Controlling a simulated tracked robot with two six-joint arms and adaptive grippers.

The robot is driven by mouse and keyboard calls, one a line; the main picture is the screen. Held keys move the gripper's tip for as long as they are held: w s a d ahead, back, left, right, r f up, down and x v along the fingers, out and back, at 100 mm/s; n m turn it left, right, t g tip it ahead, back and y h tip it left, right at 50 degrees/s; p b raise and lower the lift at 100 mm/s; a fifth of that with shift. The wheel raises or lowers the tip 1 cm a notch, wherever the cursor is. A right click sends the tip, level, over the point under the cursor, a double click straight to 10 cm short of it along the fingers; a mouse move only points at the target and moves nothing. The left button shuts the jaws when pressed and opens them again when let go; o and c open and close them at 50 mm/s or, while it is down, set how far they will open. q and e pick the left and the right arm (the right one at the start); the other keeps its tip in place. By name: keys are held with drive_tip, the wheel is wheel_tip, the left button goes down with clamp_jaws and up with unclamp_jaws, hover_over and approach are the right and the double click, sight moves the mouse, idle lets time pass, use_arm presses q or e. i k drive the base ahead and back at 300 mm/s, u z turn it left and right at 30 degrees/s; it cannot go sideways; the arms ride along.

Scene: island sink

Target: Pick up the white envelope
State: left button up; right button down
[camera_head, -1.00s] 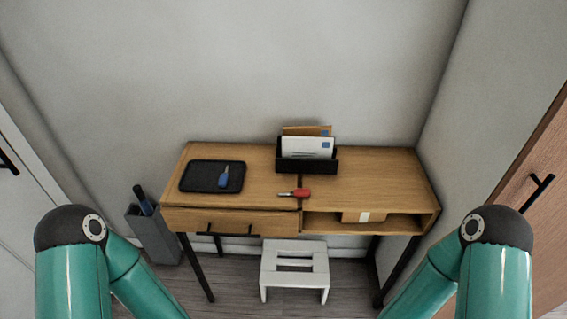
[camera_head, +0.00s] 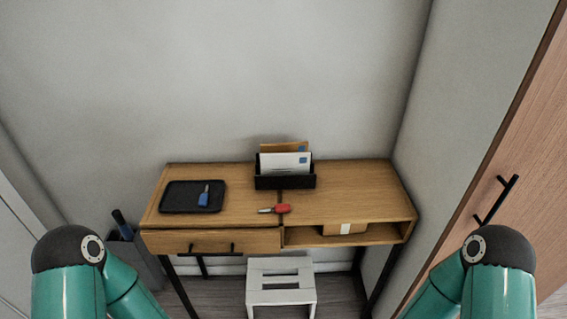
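The white envelope (camera_head: 284,162) stands upright in a black letter holder (camera_head: 285,182) at the back middle of the wooden desk. It has a blue mark at its upper right. A brown envelope (camera_head: 284,147) stands behind it, its top edge showing. The lower part of the white envelope is hidden by the holder's front. My two teal arms come in at the lower left and lower right corners, well short of the desk. Both grippers are outside the picture.
A black tray (camera_head: 176,205) with a blue-handled tool (camera_head: 204,196) lies on the desk's left. A red-handled tool (camera_head: 281,208) lies near the desk's front edge (camera_head: 330,221). A box (camera_head: 334,229) sits in the open shelf. A white stool (camera_head: 281,297) stands below; a grey bin (camera_head: 139,257) stands left.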

sight(288, 163)
drive_tip(key=z, duration=0.05)
drive_tip(key=i, duration=0.75)
drive_tip(key=u, duration=0.2)
drive_tip(key=k, duration=0.9)
drive_tip(key=z, duration=0.3)
drive_tip(key=i, duration=0.95)
drive_tip(key=u, duration=1.4)
